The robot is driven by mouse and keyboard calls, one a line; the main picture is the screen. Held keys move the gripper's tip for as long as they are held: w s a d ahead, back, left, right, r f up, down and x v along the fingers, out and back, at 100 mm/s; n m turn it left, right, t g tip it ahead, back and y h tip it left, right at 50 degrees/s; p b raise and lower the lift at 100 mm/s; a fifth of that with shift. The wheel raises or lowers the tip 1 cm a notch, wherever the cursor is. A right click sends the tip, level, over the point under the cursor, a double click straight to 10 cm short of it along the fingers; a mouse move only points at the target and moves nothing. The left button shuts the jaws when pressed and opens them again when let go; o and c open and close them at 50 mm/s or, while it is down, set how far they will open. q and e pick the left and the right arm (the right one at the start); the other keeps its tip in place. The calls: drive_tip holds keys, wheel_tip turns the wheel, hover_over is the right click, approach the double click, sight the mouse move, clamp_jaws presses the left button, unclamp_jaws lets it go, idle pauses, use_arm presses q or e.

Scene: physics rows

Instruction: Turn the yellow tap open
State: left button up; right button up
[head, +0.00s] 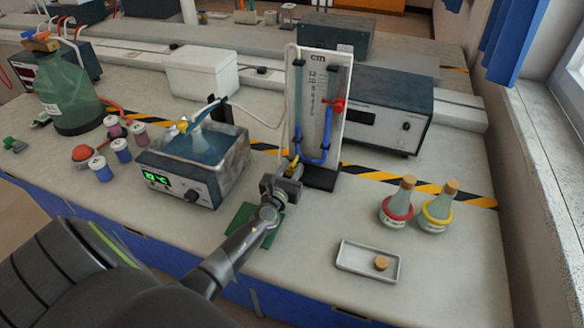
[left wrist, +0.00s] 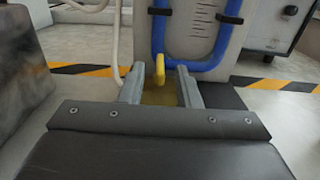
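The yellow tap (head: 293,164) is at the lower left of the upright manometer board (head: 318,110), by the blue U-shaped tube. My left gripper (head: 287,178) is just in front of it and hides part of it in the head view. In the left wrist view, the tap's yellow lever (left wrist: 159,69) stands roughly upright between the two fingertips of my left gripper (left wrist: 161,78). The fingers are apart, with a gap on each side of the lever. I cannot tell how the valve is set. My right gripper is in neither view.
A red tap (head: 339,105) is on the board's right side. A water bath (head: 194,170) stands close left of my gripper. A grey meter box (head: 385,110) is behind right. Two stoppered flasks (head: 398,203) and a white tray (head: 352,267) are at the right.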

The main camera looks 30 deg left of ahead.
use_arm(q)
drive_tip(key=shift+w+a, duration=0.1)
drive_tip(key=shift+w, duration=0.4)
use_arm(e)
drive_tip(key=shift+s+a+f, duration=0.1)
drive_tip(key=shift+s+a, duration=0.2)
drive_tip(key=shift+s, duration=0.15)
use_arm(q)
clamp_jaws()
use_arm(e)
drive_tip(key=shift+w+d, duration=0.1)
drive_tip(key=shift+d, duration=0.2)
